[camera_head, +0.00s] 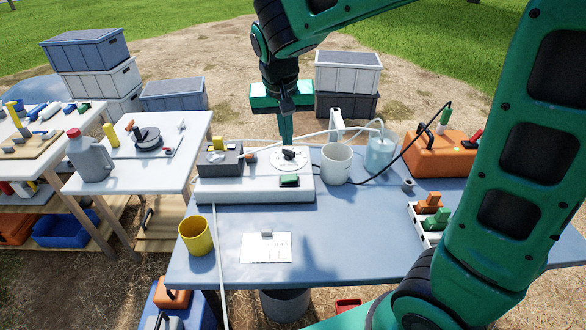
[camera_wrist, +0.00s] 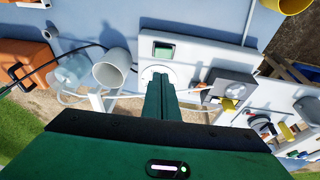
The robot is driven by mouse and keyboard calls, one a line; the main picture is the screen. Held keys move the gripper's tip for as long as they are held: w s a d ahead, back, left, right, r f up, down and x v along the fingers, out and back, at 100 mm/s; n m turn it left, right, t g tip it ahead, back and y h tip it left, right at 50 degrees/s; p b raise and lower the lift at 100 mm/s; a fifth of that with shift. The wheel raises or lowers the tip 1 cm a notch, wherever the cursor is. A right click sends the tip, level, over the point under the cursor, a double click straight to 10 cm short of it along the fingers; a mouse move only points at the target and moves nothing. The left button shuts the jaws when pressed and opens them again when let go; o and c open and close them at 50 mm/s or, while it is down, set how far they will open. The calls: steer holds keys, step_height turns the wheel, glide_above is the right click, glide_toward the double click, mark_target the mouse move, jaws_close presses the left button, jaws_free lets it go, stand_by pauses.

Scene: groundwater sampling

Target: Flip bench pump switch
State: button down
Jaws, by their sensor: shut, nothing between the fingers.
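The bench pump unit is a low white box (camera_head: 240,191) on the blue-grey table; it also shows in the wrist view (camera_wrist: 200,50). On its top sit a round white dial plate (camera_head: 279,163) with a black knob or lever (camera_head: 289,154), and a green rectangle in a dark frame (camera_head: 289,180). The green rectangle also shows in the wrist view (camera_wrist: 163,50); I cannot tell whether it is a switch or a display. My gripper (camera_head: 287,139) is shut and empty, pointing down at the dial's far side. In the wrist view its fingertips (camera_wrist: 160,76) overlap the dial; contact is unclear.
A grey pump block (camera_head: 220,162) is on the unit's left. A white cup (camera_head: 336,163), a clear jar (camera_head: 381,150) and an orange case (camera_head: 440,155) stand to the right. A yellow cup (camera_head: 195,236) and white card (camera_head: 267,248) are in front. Thin tubes run around the unit.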

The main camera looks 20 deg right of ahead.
mark_target(292, 177)
stand_by(0.3)
steer(key=x, duration=0.9)
steer(key=s+x, duration=0.1)
steer(key=x, duration=0.3)
steer(key=shift+d+f, duration=0.1)
steer(key=shift+f, duration=0.45)
steer(key=shift+s+f, duration=0.1)
